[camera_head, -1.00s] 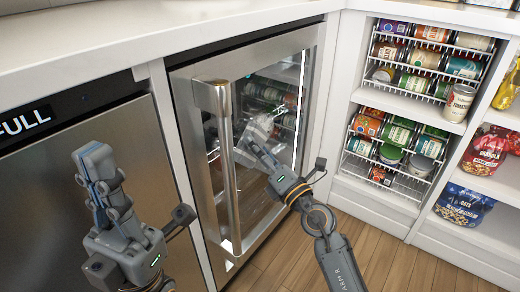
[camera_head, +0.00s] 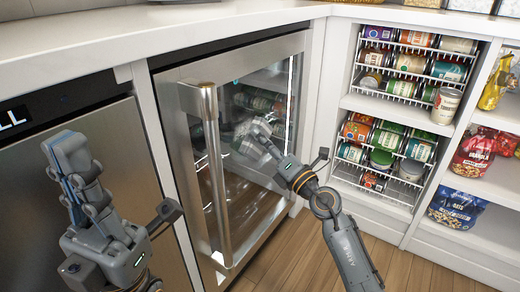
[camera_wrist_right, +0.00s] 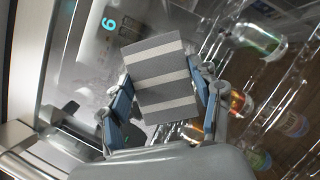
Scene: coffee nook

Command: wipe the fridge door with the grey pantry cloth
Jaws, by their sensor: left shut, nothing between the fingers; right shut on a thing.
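The fridge door (camera_head: 215,160) has a steel frame, a glass pane (camera_head: 240,180) and a tall vertical handle (camera_head: 216,175). It looks shut. My right gripper (camera_head: 254,135) is in front of the glass, right of the handle. In the right wrist view it (camera_wrist_right: 165,100) is shut on the grey cloth with pale stripes (camera_wrist_right: 160,77), which is held close to the glass. I cannot tell whether the cloth touches the pane. In the head view the gripper mostly hides the cloth. My left gripper (camera_head: 72,160) is shut and empty, in front of the steel appliance at left.
A steel appliance (camera_head: 100,130) with a display stands left of the fridge, under a white counter (camera_head: 150,40). Shelves with can racks (camera_head: 410,65) and snack bags (camera_head: 458,205) are at right. Wooden floor (camera_head: 300,255) is free below.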

